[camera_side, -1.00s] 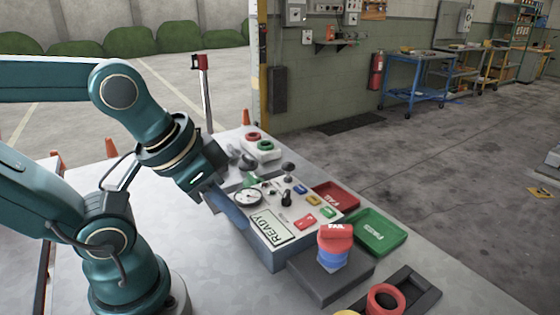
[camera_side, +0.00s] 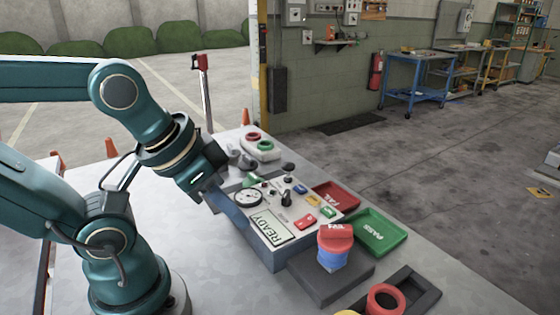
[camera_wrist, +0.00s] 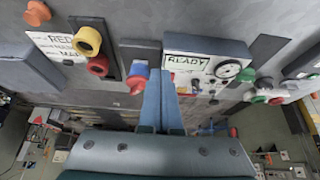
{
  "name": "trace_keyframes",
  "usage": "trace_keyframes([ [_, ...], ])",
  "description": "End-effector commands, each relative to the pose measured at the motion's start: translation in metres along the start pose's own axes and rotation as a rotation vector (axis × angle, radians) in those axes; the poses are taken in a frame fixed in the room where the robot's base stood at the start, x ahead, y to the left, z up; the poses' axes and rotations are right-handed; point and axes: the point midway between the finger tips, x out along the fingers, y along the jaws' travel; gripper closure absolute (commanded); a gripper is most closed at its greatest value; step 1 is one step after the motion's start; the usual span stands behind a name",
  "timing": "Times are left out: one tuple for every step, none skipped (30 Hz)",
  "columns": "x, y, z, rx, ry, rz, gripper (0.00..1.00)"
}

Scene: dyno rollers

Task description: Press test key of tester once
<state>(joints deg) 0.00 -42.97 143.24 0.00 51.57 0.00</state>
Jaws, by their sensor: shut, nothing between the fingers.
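The tester (camera_side: 270,240) is a grey box with a pale top panel on the bench. Its panel has a display reading READY (camera_side: 268,228), a round dial gauge (camera_side: 248,197), a black knob (camera_side: 287,198) and small red, yellow, blue and green keys. Which one is the test key is too small to read; a red key (camera_side: 304,221) sits near the display. In the wrist view the display (camera_wrist: 188,62) also reads READY. My gripper (camera_wrist: 161,75) is shut and empty, its long blue fingers beside the tester in that view. Contact with any key cannot be told.
A blue roller with a red top (camera_side: 333,240) stands on a dark block right of the tester. A red tray (camera_side: 345,190) and a green tray marked PASS (camera_side: 378,232) lie behind it. Red and green rings on a white holder (camera_side: 262,150) stand at the back. Bare bench lies at front left.

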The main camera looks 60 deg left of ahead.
Motion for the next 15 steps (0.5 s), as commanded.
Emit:
trace_keyframes([
  [0.000, 0.000, 0.000, 0.001, 0.000, 0.000, 1.00],
  [0.000, 0.000, 0.000, 0.005, 0.000, 0.000, 1.00],
  [0.000, 0.000, -0.001, 0.014, 0.003, 0.000, 1.00],
  [0.000, 0.000, -0.002, 0.026, 0.010, 0.000, 1.00],
  [0.000, 0.000, -0.005, 0.044, 0.021, -0.001, 1.00],
  [-0.001, 0.000, -0.011, 0.074, 0.049, -0.003, 1.00],
  [-0.003, 0.000, -0.018, 0.103, 0.079, -0.005, 1.00],
  [-0.004, 0.000, -0.026, 0.135, 0.107, -0.009, 1.00],
  [-0.005, -0.001, -0.039, 0.184, 0.143, -0.017, 1.00],
  [-0.006, -0.002, -0.050, 0.224, 0.170, -0.025, 1.00],
  [-0.005, -0.002, -0.061, 0.265, 0.196, -0.035, 1.00],
  [-0.005, -0.004, -0.076, 0.320, 0.227, -0.050, 1.00],
  [-0.004, -0.005, -0.087, 0.358, 0.249, -0.062, 1.00],
  [-0.002, -0.006, -0.097, 0.394, 0.266, -0.074, 1.00],
  [0.000, -0.007, -0.110, 0.439, 0.288, -0.089, 1.00],
])
